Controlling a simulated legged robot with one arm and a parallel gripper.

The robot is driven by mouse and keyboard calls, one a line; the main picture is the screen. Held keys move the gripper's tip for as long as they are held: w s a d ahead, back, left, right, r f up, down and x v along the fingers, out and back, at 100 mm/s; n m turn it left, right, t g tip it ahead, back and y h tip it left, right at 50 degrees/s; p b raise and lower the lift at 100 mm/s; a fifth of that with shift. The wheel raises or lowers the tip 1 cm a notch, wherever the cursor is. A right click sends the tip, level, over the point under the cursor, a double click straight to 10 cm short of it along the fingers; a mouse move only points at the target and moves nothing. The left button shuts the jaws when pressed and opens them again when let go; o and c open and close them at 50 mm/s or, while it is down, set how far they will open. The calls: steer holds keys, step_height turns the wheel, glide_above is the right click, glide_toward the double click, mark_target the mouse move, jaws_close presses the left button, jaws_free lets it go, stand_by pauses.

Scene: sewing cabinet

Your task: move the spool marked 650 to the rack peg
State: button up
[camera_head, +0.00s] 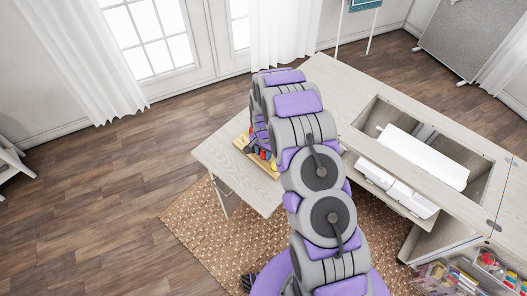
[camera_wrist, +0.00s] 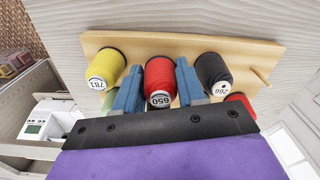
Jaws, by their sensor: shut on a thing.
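The red spool marked 650 (camera_wrist: 160,76) is in the middle of the wrist view, in front of a pale wooden rack board (camera_wrist: 208,46). My gripper (camera_wrist: 158,88) has one blue finger on each side of it and is shut on it. I cannot tell whether the spool is on a peg or just clear of the board. A bare wooden peg (camera_wrist: 260,77) sticks out at the board's right end.
In the wrist view, a yellow spool (camera_wrist: 106,67) stands left of the held spool and a black spool (camera_wrist: 213,72) right, between it and the bare peg. A red thing (camera_wrist: 241,99) and a green one are partly hidden. The cabinet top (camera_head: 340,88) has an open well.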

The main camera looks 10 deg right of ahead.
steer(key=o, duration=1.1)
step_height(320, 180, up, 17)
steer(key=p, duration=0.1)
steer(key=shift+r+p, duration=0.15)
steer(key=shift+p, duration=0.15)
steer(key=shift+a, duration=0.1)
